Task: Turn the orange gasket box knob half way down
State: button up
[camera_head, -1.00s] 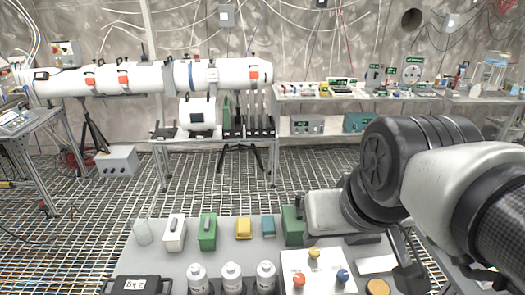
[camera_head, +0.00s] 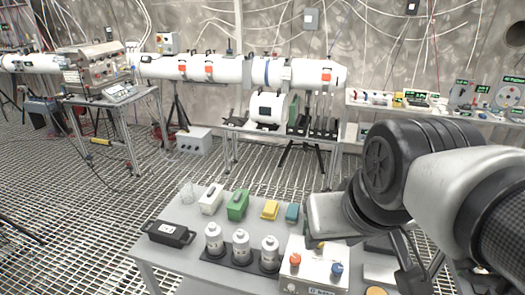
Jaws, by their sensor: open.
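The white box (camera_head: 313,277) stands at the near right of the grey table, with a partly unreadable label on its front. The orange knob (camera_head: 295,259) sits on its top at the left, and a blue knob (camera_head: 337,268) at the right. A yellow knob behind them is mostly hidden by my arm. I cannot tell which way the orange knob is turned. My gripper (camera_head: 408,268) hangs to the right of the box, apart from the orange knob. It is open, and its fingers are only partly visible.
White bottles (camera_head: 241,246) stand in a black rack left of the box. A black case (camera_head: 168,233) lies at the table's left. Green (camera_head: 237,205), yellow (camera_head: 270,210) and white blocks (camera_head: 211,200) stand behind. Open grating floor (camera_head: 90,200) lies left of the table.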

aim_at(294, 260)
jog(key=k+j+z, duration=0.2)
jog(key=i+j+z, duration=0.5)
jog(key=j, duration=0.15)
